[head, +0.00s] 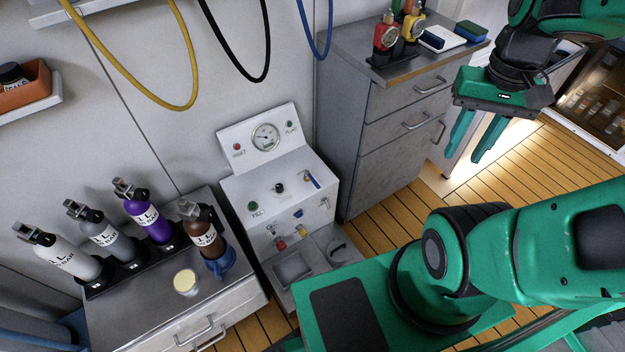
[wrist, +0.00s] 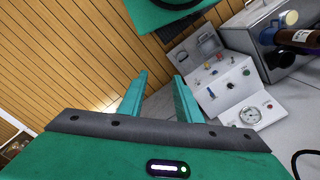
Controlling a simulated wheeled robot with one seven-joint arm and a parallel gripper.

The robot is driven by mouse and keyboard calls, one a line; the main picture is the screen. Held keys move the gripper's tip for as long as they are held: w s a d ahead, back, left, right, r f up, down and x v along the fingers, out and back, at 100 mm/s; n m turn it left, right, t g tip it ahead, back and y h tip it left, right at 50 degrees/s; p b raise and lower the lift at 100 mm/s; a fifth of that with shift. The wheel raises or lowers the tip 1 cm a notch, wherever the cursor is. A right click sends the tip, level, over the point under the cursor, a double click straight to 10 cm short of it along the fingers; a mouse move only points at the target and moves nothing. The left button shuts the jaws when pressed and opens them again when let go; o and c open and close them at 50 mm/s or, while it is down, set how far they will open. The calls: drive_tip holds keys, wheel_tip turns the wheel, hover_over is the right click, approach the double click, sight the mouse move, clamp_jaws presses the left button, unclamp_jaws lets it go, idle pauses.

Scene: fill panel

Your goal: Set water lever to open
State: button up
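A white fill panel (head: 285,190) stands against the wall, with a round gauge (head: 265,137) on its upright back. A small lever with a blue handle (head: 312,180) sits at the right of its sloped top; I take it as the water lever, though its label is unreadable. It also shows small in the wrist view (wrist: 211,93). My gripper (head: 474,152) is open and empty, well right of the panel and apart from it. In the wrist view, my gripper's two fingers (wrist: 158,98) are spread, with the panel beyond to the right.
A grey drawer cabinet (head: 375,150) stands right of the panel. A low cabinet (head: 140,312) with several bottles (head: 148,218) stands to its left. Yellow (head: 173,105), black and blue hoses hang on the wall above. Wooden floor (head: 550,170) is open at the right.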

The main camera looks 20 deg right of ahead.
drive_tip(key=w+f+n, duration=0.3)
drive_tip(key=w, duration=0.9)
drive_tip(key=n, duration=0.6)
hover_over(315, 182)
wheel_tip(315, 182, down, 34)
wheel_tip(315, 182, down, 10)
drive_tip(key=shift+f, duration=0.15)
clamp_jaws()
